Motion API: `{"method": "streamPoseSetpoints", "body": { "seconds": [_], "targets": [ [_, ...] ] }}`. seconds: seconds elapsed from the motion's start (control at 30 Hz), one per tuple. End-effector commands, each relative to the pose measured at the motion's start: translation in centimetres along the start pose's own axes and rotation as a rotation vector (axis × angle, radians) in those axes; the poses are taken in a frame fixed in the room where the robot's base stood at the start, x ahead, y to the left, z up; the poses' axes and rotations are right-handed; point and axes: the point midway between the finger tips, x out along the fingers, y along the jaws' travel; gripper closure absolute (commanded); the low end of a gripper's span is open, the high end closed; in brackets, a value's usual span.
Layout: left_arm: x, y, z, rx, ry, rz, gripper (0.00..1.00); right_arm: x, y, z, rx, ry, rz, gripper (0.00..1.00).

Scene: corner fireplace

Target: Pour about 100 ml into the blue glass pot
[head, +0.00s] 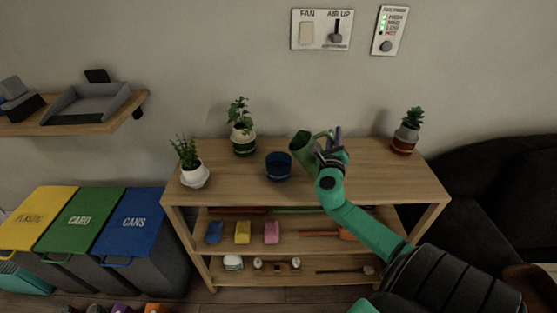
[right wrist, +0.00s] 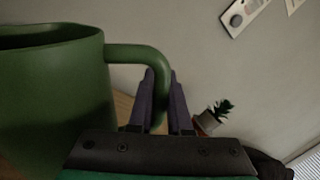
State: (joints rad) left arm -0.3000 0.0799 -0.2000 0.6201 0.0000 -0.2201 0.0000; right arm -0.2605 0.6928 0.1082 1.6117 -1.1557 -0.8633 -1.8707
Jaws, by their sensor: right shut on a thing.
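The blue glass pot (head: 279,167) stands on the wooden shelf top, near its middle. My right gripper (head: 331,140) is shut on the handle of a green jug (head: 303,147). The jug is just right of the blue pot in the head view, tilted with its mouth toward the upper left. In the right wrist view the green jug (right wrist: 55,95) fills the left side, and its handle passes between the purple fingers of the gripper (right wrist: 164,95). I cannot see any liquid. My left gripper is not in view.
A leafy plant pot (head: 243,140) stands behind and left of the blue pot. A white plant pot (head: 195,174) is at the front left, and a grey and red one (head: 405,139) at the right. The top (head: 395,183) is clear at the right front.

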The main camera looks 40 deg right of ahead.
Motion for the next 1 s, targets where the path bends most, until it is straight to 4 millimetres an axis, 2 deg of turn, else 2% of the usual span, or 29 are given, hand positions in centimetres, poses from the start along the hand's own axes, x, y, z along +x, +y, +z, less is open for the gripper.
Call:
{"method": "streamPoseSetpoints", "body": {
  "seconds": [0.17,0.33,0.5,0.7,1.0],
  "targets": [
    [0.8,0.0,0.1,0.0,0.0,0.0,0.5,0.1,-0.7,-2.1,0.133,0.027,-0.002,1.0],
    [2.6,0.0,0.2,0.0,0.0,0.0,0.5,0.2,-0.8,-5.3,0.344,0.067,-0.002,1.0],
    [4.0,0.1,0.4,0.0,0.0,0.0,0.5,0.2,-0.7,-7.6,0.525,0.1,-0.003,1.0],
    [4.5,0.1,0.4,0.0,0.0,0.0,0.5,0.2,-0.6,-8.6,0.622,0.118,-0.003,1.0],
    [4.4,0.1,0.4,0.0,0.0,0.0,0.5,0.3,-0.7,-8.5,0.627,0.119,-0.002,1.0]
  ]
}}
